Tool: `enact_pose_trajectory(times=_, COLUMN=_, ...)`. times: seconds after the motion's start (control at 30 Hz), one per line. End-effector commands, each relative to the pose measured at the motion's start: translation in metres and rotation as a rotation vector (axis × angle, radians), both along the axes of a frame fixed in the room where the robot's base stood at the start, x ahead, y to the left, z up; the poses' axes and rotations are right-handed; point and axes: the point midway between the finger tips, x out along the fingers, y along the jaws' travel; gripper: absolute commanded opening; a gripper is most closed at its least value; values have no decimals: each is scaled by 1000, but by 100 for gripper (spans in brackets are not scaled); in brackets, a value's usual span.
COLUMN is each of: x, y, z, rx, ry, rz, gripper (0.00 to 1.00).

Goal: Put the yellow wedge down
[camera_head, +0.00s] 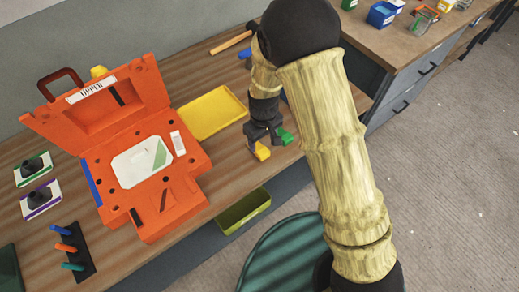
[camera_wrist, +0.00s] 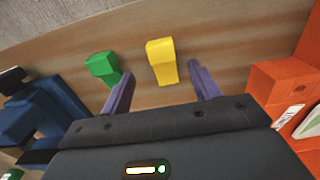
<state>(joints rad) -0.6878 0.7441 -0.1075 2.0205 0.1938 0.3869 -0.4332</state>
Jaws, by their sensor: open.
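The yellow wedge (camera_head: 262,151) lies on the wooden bench, right of the orange mould and just below my gripper (camera_head: 262,137). In the wrist view the yellow wedge (camera_wrist: 161,61) rests on the wood, ahead of and between my open fingers (camera_wrist: 158,85). Clear wood shows on both sides of it, and neither finger appears to touch it. A green wedge (camera_wrist: 102,67) lies to its left, beyond the left finger; it also shows in the head view (camera_head: 284,136).
The open orange mould (camera_head: 182,200) with its lid marked UPPER stands left of my gripper. A yellow tray (camera_head: 212,112) lies behind. The bench's front edge is close to the wedges. A blue object (camera_wrist: 40,115) is at left in the wrist view. A green stool (camera_head: 285,255) stands below.

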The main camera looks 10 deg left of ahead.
Motion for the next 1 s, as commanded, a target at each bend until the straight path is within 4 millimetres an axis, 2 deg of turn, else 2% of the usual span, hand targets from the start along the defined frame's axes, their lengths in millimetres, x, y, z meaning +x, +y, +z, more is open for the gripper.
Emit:
enact_pose_trajectory(times=0.43, x=-1, y=0, z=-6, rx=0, ry=1, rz=-1, gripper=62)
enact_pose_trajectory(times=0.8, x=-7, y=3, z=-48, rx=-2, ry=1, rz=4, gripper=62)
enact_pose_trajectory(times=1.0, x=-7, y=3, z=-54, rx=0, ry=0, rz=3, gripper=62)
